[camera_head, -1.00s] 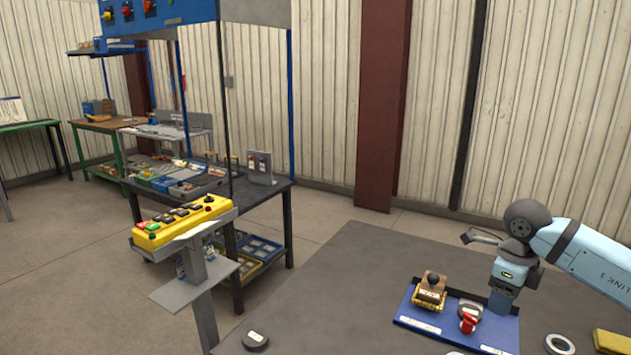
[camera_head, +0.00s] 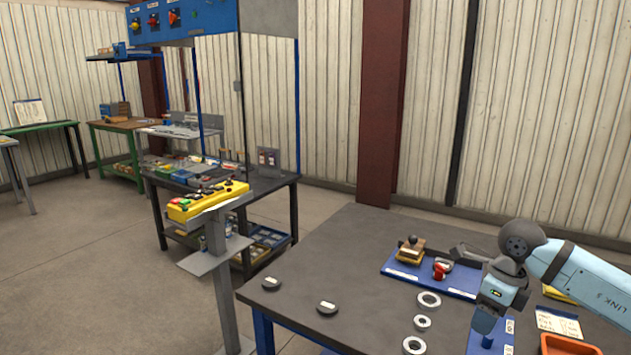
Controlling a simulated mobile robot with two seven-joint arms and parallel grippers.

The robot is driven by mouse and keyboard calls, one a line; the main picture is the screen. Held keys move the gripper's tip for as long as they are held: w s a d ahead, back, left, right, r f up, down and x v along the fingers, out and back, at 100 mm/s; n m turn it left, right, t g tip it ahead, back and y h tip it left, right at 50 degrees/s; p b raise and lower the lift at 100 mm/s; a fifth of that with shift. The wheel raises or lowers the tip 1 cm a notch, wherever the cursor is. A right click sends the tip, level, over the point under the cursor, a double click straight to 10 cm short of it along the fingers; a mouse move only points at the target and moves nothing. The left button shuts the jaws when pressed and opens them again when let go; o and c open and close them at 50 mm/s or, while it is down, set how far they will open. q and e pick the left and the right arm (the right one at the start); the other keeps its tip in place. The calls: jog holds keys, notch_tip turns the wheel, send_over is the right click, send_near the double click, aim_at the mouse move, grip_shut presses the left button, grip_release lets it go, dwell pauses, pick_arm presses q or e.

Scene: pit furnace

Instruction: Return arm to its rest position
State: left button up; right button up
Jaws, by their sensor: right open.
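My right arm comes in from the right over the dark grey table (camera_head: 360,255). Its light-blue wrist hangs near the right end of the blue tray. My right gripper (camera_head: 468,252) shows as dark grey fingers to the left of the wrist. It is open, with nothing seen between its fingers, and is partly hidden by the wrist. My left gripper is not in view.
A blue tray (camera_head: 397,273) holds a yellowish block with a dark knob (camera_head: 411,249) and a red-handled part (camera_head: 440,269). Several metal rings (camera_head: 429,300), two dark discs (camera_head: 327,308), an orange bin (camera_head: 570,343) and a paper card (camera_head: 558,324) lie nearby. A yellow control box (camera_head: 207,202) stands left.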

jog(key=s+a+f+m+t+y, duration=0.1)
jog(key=s+a+m+t+y, duration=0.2)
jog(key=a+y, duration=0.4)
jog(key=s+a+f+m+t+y, duration=0.1)
jog(key=s+a+f+m+y, duration=0.15)
jog(key=a+m+y, duration=0.45)
jog(key=s+a+f+m+t+y, duration=0.1)
jog(key=s+a+m+t+y, duration=0.2)
jog(key=a, duration=0.7)
jog(key=s+d+f+m+t+h, duration=0.25)
jog(key=f+m+t+h, duration=0.25)
jog(key=m, duration=0.6)
jog(key=s+d+f+m+t+h, duration=0.1)
jog(key=d+f+m+t+h, duration=0.4)
jog(key=m, duration=0.5)
jog(key=s+d+f+m+g+h, duration=0.2)
jog(key=s+f+m+g+h, duration=0.5)
jog(key=s+f, duration=0.55)
pick_arm(q)
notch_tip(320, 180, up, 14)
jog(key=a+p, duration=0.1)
jog(key=p, duration=1.6)
jog(key=shift+p, duration=0.4)
pick_arm(e)
notch_tip(320, 180, up, 14)
jog(key=d+m+t+y, duration=0.1)
jog(key=shift+s+d+f, duration=0.15)
jog(key=shift+s+d, duration=0.15)
jog(key=shift+s, duration=0.15)
